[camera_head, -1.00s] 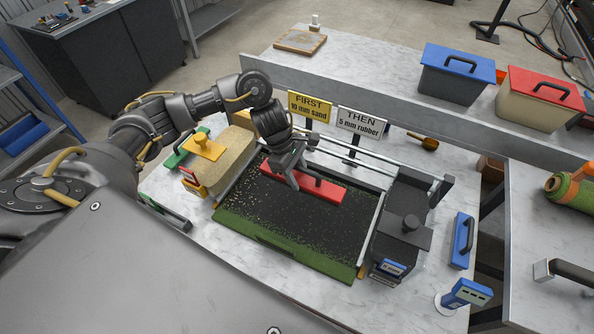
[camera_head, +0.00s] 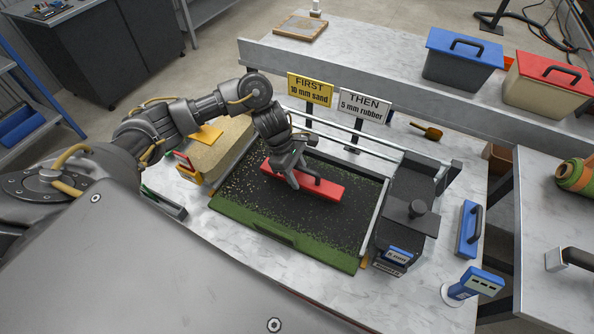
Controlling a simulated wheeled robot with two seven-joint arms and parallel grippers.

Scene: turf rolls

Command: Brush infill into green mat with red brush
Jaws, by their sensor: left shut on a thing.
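The green mat (camera_head: 285,240) lies on the marble-topped table with its green pile bare along the front edge. Dark infill (camera_head: 330,222) with tan specks covers most of the rest of it, the specks denser at the left. The red brush (camera_head: 327,191) lies across the mat's middle, over the dark infill. My left gripper (camera_head: 297,174) reaches down from the far left and is shut on the brush's dark handle, hiding part of its left half. The brush's underside is hidden. My right gripper is not in view.
A dark spreader (camera_head: 403,222) on rails stands at the mat's right. Yellow (camera_head: 310,89) and white (camera_head: 363,106) signs stand behind.

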